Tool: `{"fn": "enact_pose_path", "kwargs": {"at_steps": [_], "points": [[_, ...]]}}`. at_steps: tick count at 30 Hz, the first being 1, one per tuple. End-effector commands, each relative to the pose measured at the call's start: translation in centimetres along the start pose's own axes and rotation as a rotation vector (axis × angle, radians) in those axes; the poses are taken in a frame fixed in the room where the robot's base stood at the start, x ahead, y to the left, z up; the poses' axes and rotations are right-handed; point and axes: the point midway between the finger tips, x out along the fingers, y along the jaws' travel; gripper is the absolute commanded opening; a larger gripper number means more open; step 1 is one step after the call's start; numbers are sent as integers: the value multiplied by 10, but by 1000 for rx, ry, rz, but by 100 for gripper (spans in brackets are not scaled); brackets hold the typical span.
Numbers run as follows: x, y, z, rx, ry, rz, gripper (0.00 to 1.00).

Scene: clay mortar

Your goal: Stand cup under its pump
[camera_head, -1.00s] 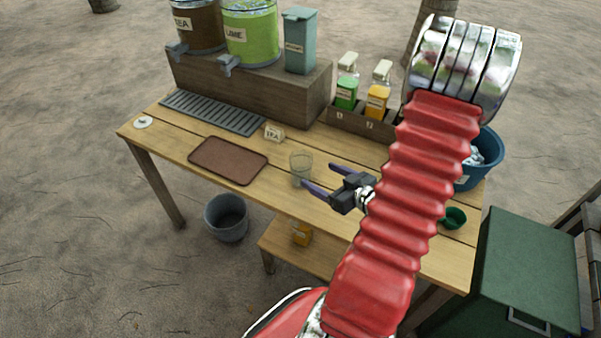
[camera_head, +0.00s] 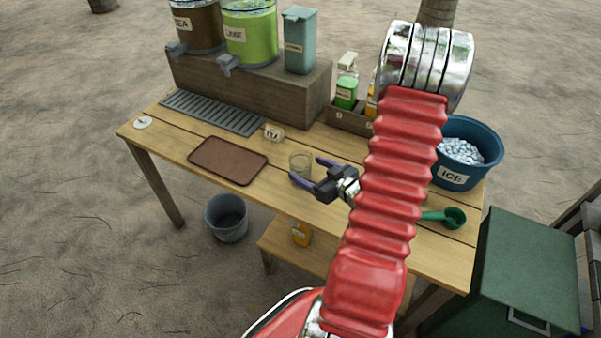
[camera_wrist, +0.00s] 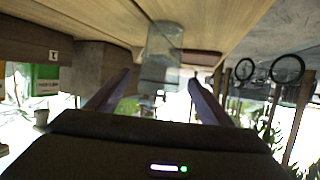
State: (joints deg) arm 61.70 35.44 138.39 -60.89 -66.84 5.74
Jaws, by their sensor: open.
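The cup, a clear tumbler (camera_head: 300,162), stands upright on the wooden table, right of the brown mat. My gripper (camera_head: 306,169) is open and low beside it, with its two purple fingers reaching toward the cup from the right. In the wrist view the cup (camera_wrist: 162,55) shows ahead, between the fingertips in the picture; I cannot tell whether they touch it. Two dispensers with grey taps stand on the wooden riser: a brown one labelled TEA (camera_head: 196,24) and a green one labelled LIME (camera_head: 250,36). A small TEA card (camera_head: 273,133) stands behind the cup.
A slatted grey drip tray (camera_head: 213,112) lies before the riser. The brown mat (camera_head: 228,161) is bare. A teal box (camera_head: 299,42) stands on the riser. A bottle caddy (camera_head: 347,122), blue ICE tub (camera_head: 458,179) and green scoop (camera_head: 452,217) are at right, partly near my arm.

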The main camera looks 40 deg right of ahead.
Motion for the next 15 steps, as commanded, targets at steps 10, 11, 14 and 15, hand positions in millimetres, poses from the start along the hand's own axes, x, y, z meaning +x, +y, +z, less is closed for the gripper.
{"fn": "enact_pose_path", "kwargs": {"at_steps": [10,11,14,15], "points": [[41,-1,-2,-1,-1,-3,74],[43,-1,-2,-1,-1,-3,74],[47,0,-3,-1,0,-1,74],[47,0,-3,-1,0,-1,74]]}}
